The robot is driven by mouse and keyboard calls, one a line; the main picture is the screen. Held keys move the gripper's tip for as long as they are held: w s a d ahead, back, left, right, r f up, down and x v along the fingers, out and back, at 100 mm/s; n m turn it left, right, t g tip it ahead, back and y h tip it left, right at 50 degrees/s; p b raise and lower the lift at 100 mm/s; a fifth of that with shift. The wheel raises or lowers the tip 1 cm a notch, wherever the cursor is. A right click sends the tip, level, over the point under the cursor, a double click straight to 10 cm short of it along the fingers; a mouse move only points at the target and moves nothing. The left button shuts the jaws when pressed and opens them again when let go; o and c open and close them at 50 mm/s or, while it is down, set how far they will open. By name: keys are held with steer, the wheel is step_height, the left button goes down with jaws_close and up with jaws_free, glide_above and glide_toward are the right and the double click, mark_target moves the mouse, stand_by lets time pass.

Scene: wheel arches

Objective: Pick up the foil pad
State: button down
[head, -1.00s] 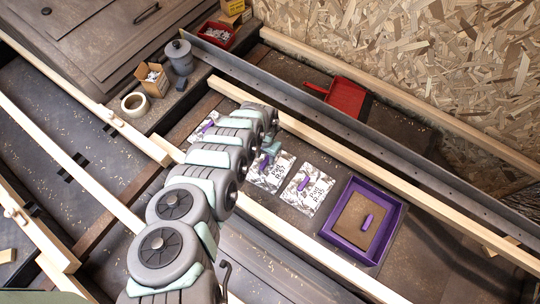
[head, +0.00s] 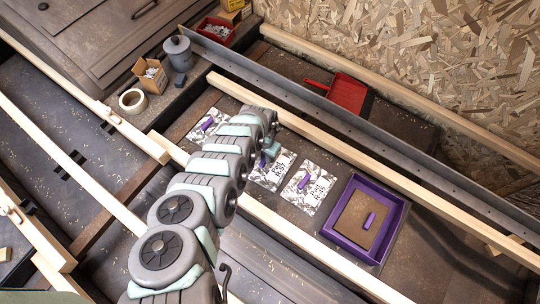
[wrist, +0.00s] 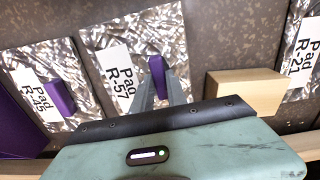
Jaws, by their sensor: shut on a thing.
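Several silvery foil pads with white labels and purple grips lie in a row on the dark bench strip. My gripper (wrist: 160,86) is shut on the purple grip (wrist: 157,66) of the middle foil pad, labelled R-57 (wrist: 124,42). In the head view this pad (head: 279,168) is partly covered by my arm and gripper (head: 270,156). I cannot tell whether it is raised off the surface. A second foil pad (head: 319,185) lies to its right, and a third, labelled R-21 in the wrist view (wrist: 306,50), shows at the upper left in the head view (head: 197,131).
A purple tray (head: 402,214) holding a brown pad (head: 352,216) stands at the right. Wooden rails (head: 330,146) run along both sides of the strip. A wooden block (wrist: 247,88) is right of the held pad. A red dustpan (head: 348,94) lies behind.

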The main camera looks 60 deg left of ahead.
stand_by(0.5)
steer(key=shift+r+p, duration=0.45)
steer(key=shift+r, duration=0.05)
step_height(320, 180, up, 19)
steer(key=p, duration=0.9)
